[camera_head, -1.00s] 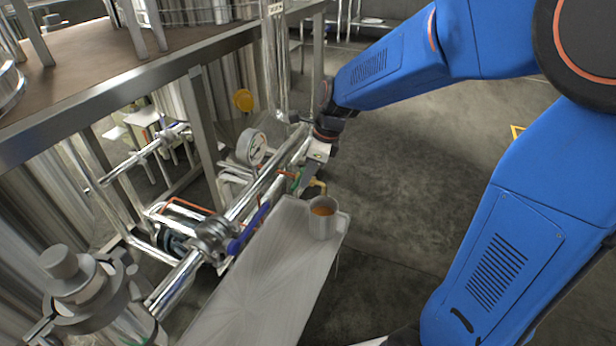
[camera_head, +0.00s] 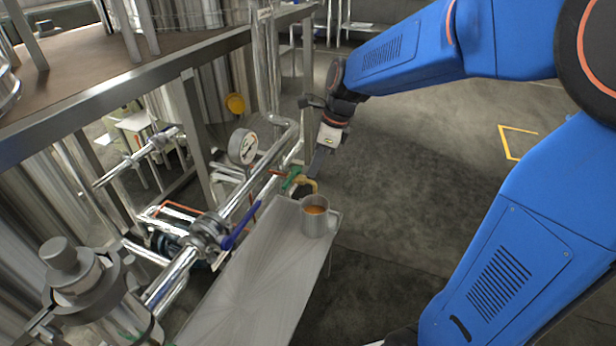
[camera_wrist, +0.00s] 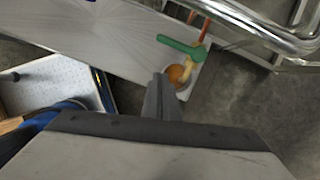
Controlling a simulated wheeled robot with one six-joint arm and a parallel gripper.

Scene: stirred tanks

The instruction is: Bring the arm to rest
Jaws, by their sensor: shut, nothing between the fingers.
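My blue arm reaches in from the right in the head view, over the floor. My gripper (camera_head: 319,163) hangs beyond the far end of the steel shelf, a little right of the pipework. Its fingers are together with nothing between them; they also show in the wrist view (camera_wrist: 159,98), pointing toward the shelf end. A metal mug (camera_head: 315,222) with orange-brown liquid stands upright at the far end of the shelf, nearer the camera than my gripper. In the wrist view the fingers partly cover the mug, and its orange liquid (camera_wrist: 178,76) shows beside them.
The steel shelf (camera_head: 243,285) runs along the pipes. A green valve handle (camera_head: 291,178), a blue handle (camera_head: 240,226) and a pressure gauge (camera_head: 243,146) are close by at left. A workbench (camera_head: 110,90) and tanks stand further left. Open floor (camera_head: 420,150) lies to the right.

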